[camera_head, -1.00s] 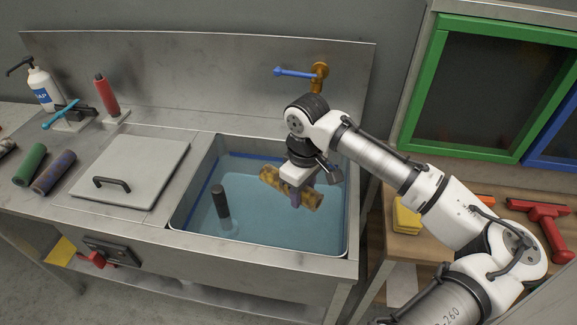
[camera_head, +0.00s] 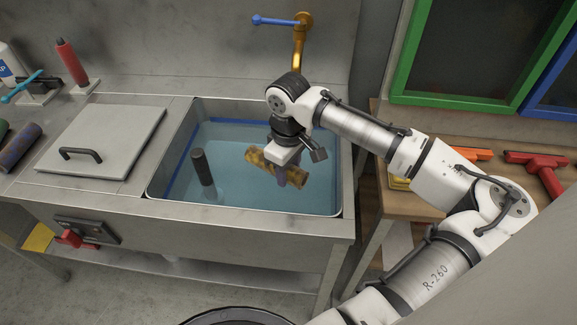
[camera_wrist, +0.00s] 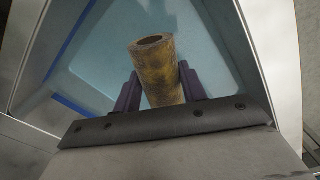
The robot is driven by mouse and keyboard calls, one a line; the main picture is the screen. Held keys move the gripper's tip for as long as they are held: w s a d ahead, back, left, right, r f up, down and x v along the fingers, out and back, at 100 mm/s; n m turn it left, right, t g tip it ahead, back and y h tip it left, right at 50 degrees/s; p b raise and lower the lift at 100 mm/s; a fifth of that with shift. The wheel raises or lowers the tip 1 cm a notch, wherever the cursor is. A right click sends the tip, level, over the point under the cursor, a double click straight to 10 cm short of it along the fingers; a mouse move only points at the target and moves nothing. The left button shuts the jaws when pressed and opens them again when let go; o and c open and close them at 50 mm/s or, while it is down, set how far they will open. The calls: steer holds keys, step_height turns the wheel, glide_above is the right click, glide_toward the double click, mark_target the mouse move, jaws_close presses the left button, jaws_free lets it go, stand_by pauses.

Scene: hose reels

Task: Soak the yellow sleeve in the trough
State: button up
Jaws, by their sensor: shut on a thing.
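The yellow sleeve (camera_head: 259,164), a stained hollow tube, is held sideways in my gripper (camera_head: 287,172) over or in the trough. In the wrist view the yellow sleeve (camera_wrist: 158,72) sits between the two dark fingers of my gripper (camera_wrist: 160,92), which are shut on it. The steel trough (camera_head: 338,202) holds blue water (camera_head: 240,190). The sleeve is at or near the water surface; I cannot tell how much of it is under water. The sleeve's near end is partly hidden by my gripper.
A dark upright post (camera_head: 203,170) stands in the water left of the sleeve. A grey lid (camera_head: 100,140) with a handle covers the bench on the left. A brass tap (camera_head: 300,40) with a blue lever stands behind the trough. A wooden table (camera_head: 375,195) stands to the right.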

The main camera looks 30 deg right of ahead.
step_height(320, 180, down, 15)
steer(key=b, duration=0.8)
steer(key=shift+f, duration=0.1)
steer(key=shift+w+a, duration=0.1)
steer(key=shift+a, duration=0.05)
stand_by(0.5)
steer(key=shift+w+a+p, duration=0.15)
steer(key=shift+a+p, duration=0.05)
steer(key=shift+p, duration=0.1)
steer(key=shift+s+d, duration=0.2)
steer(key=shift+d, duration=0.15)
steer(key=shift+w+a, duration=0.1)
steer(key=shift+a, duration=0.05)
stand_by(0.4)
steer(key=shift+w+a+p, duration=0.1)
steer(key=shift+a+p, duration=0.1)
steer(key=shift+p, duration=0.2)
steer(key=shift+d, duration=0.15)
steer(key=shift+s+d, duration=0.2)
